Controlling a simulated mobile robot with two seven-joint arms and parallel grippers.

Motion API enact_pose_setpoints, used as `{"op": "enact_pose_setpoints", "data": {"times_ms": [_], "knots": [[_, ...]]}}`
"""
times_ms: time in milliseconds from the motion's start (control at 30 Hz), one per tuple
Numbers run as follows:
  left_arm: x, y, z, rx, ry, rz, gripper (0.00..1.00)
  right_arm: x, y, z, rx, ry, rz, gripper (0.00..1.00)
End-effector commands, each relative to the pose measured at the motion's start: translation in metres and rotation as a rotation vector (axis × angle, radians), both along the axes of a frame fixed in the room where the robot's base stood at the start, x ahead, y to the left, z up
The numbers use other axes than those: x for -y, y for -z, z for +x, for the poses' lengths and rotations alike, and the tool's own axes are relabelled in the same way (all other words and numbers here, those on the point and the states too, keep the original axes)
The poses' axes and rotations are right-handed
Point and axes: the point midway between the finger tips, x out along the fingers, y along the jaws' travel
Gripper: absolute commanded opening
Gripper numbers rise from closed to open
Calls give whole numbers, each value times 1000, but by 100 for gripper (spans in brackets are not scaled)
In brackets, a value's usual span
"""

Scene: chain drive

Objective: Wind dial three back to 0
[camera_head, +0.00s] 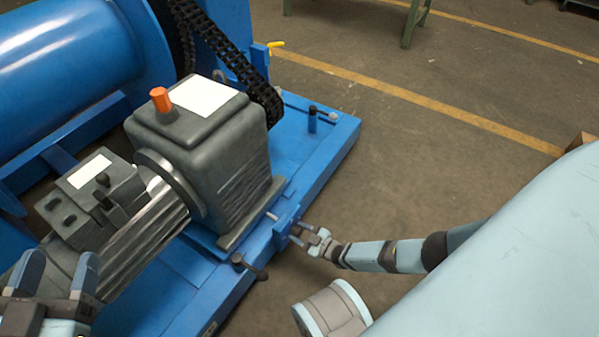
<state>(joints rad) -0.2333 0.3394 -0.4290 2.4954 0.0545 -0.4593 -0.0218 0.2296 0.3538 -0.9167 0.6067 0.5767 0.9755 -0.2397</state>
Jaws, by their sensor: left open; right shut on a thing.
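No dial face or number can be made out, so I cannot tell which part is dial three. A blue bracket (286,222) stands on the front edge of the blue base frame, with a thin bolt (271,216) running from it toward the grey gearbox (215,150). My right gripper (303,234) is at the outer side of this bracket, shut on a small part there, seemingly the bolt's outer end, which its fingers mostly hide. My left gripper (58,272) is open and empty at the lower left, in front of the grey motor (120,215).
The blue base frame (335,140) carries the gearbox with its orange cap (160,98). A black chain (240,60) runs behind it beside a blue drum (70,50). Dark-headed bolts (250,266) stick out along the frame.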

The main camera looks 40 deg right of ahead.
Motion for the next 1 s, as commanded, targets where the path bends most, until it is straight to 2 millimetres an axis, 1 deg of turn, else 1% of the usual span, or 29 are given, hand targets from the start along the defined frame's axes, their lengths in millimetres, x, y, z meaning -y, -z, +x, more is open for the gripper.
{"op": "enact_pose_setpoints", "data": {"times_ms": [267, 700, 1000], "knots": [[0, 0, 0, -1, -1, -4, 62, 1, 0, 0, 78, 3, -188, 22], [-1, 3, 0, -1, 1, 10, 62, 2, -1, 0, 235, 3, -571, 22], [-1, 3, 0, -1, 1, 10, 62, 2, -2, 0, 320, 1, -775, 22]]}}
